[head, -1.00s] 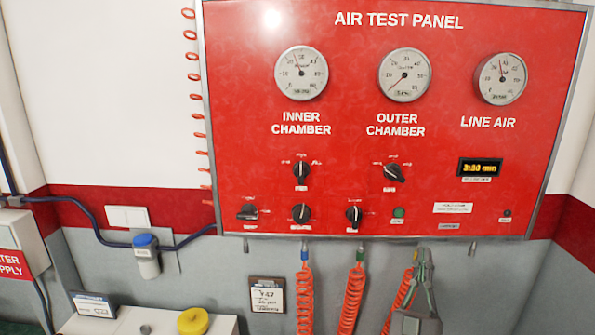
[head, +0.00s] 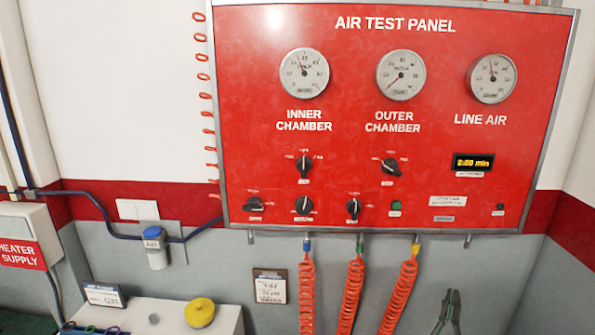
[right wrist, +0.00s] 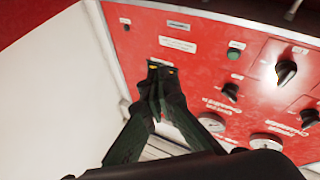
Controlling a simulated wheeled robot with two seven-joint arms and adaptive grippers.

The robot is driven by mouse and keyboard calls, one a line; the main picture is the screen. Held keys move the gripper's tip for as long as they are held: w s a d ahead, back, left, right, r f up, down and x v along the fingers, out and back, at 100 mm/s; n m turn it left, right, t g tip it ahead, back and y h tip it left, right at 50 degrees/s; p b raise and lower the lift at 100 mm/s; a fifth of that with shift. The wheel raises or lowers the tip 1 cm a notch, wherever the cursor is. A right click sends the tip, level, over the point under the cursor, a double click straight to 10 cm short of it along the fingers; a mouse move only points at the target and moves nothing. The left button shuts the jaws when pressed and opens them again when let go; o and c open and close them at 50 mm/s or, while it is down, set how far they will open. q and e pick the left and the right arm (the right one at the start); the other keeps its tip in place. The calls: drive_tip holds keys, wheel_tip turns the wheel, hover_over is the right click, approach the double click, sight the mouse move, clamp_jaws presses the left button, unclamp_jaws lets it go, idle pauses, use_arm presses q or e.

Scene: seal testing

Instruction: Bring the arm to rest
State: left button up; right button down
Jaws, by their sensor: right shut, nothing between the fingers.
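My right gripper (head: 450,306) shows at the lower right of the head view, below the red air test panel (head: 290,130). Its fingers are together and hold nothing. In the right wrist view the right gripper (right wrist: 160,68) is shut and empty, with the panel (right wrist: 200,60) beyond its fingertips. The gripper appears apart from the panel in the head view. My left gripper is not in view.
Coiled red hoses (head: 307,295) hang below the panel, the yellow-collared one (head: 402,290) nearest the right gripper. A white bench (head: 165,318) with a yellow round part (head: 200,312) stands at lower left. A heater supply box (head: 28,232) is at far left.

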drive_tip(key=s+d+f+g+y, duration=0.2)
drive_tip(key=s+f+g, duration=0.1)
drive_tip(key=f, duration=0.7)
drive_tip(key=s+d+f+g+y, duration=0.1)
drive_tip(key=s+d+f+g, duration=0.15)
drive_tip(key=f, duration=0.85)
drive_tip(key=s+d+f+g+y, duration=0.2)
drive_tip(key=s+f+g, duration=0.2)
drive_tip(key=f, duration=0.6)
drive_tip(key=s+a+f+n+g+y, duration=0.2)
drive_tip(key=s+a+f+g+y, duration=0.15)
drive_tip(key=s+f, duration=0.6)
drive_tip(key=s+a+f+n+g+y, duration=0.1)
drive_tip(key=s+a+f+g+y, duration=0.2)
drive_tip(key=s+f, duration=0.65)
wheel_tip(320, 180, down, 32)
drive_tip(key=s+a+n+g+b, duration=0.1)
drive_tip(key=s+a+g+b, duration=0.15)
drive_tip(key=b, duration=0.35)
drive_tip(key=s+f+b, duration=0.2)
drive_tip(key=s+f, duration=0.8)
drive_tip(key=f, duration=0.3)
drive_tip(key=s+f+b, duration=0.3)
drive_tip(key=s+f, duration=0.7)
drive_tip(key=f, duration=0.3)
drive_tip(key=shift+s+n+g, duration=0.3)
drive_tip(key=shift+s+g, duration=0.05)
